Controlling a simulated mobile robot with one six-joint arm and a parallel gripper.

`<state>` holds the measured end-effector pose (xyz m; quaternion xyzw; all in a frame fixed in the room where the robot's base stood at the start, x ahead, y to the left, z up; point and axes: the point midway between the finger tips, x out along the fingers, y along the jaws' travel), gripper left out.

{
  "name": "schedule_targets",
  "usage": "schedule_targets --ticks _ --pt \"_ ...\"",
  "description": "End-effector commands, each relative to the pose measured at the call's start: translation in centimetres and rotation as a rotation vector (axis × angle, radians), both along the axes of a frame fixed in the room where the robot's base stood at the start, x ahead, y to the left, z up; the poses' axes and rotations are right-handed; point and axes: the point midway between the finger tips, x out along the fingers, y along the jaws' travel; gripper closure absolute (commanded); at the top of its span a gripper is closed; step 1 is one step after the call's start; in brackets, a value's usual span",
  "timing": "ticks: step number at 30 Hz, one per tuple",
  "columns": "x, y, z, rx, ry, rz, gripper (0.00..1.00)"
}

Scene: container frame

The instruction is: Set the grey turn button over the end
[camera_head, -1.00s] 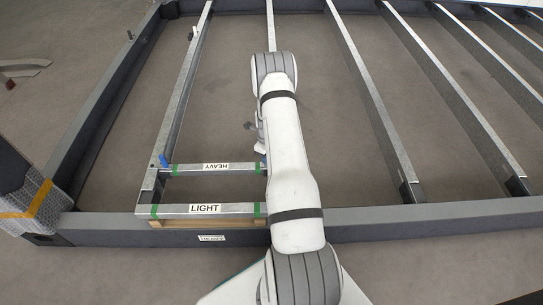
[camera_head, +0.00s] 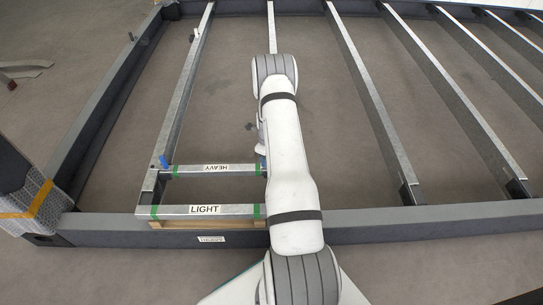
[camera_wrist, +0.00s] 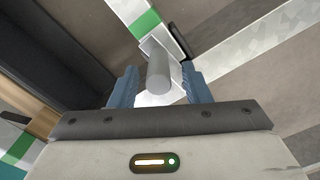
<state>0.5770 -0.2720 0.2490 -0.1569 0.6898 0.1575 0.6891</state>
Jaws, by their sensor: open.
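The grey turn button (camera_wrist: 158,74) shows in the wrist view as a short grey cylinder standing up toward the camera, over a bright metal plate or bar end. My gripper (camera_wrist: 160,84) is open, with one blue finger on each side of the button. A gap shows between the button and each finger, so I cannot see contact. The bar with a green band (camera_wrist: 145,24) runs up from beside the button. In the head view my arm hides the button and most of my gripper.
A blue turn button (camera_head: 163,162) stands at the left end of the HEAVY bar. The dark frame rail (camera_head: 400,215) crosses the front. Several metal joists (camera_head: 370,90) run away to the right. Bare floor (camera_head: 225,85) lies between them.

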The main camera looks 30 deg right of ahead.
Motion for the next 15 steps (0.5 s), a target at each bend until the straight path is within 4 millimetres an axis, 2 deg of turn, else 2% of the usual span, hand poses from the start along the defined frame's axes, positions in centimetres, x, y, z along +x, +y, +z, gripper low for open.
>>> schedule_targets --ticks 8,15 --pt "0.1 0.0 1.3 -0.001 -0.002 0.002 0.57" --pt "0.0 0.1 4.8 0.0 -0.001 0.002 0.57"
